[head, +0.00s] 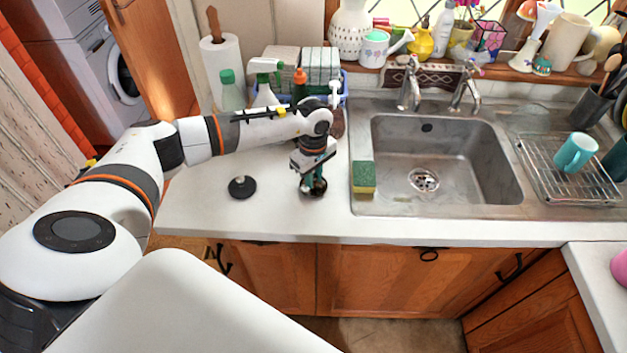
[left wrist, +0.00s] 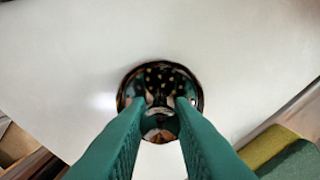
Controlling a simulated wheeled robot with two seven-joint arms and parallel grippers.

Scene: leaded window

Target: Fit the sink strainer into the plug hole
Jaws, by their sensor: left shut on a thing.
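The sink strainer (left wrist: 160,78) is a dark, shiny round metal piece with small holes, at the fingertips in the left wrist view. In the head view the strainer (head: 313,190) is low over the white counter left of the sink, partly hidden by the fingers. My left gripper (head: 313,182) points down and is shut on the strainer near its middle; its green fingers also show in the left wrist view (left wrist: 163,108). I cannot tell if the strainer touches the counter. The plug hole (head: 423,180) is a round metal drain in the sink floor, right of the gripper. My right gripper is not in view.
A green and yellow sponge (head: 364,177) sits at the left rim of the sink (head: 390,209). A black plug (head: 241,187) lies on the counter (head: 205,208). Bottles stand behind my arm, taps (head: 408,85) behind the basin. A drying rack (head: 592,186) holds a teal mug (head: 574,153). The basin is otherwise clear.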

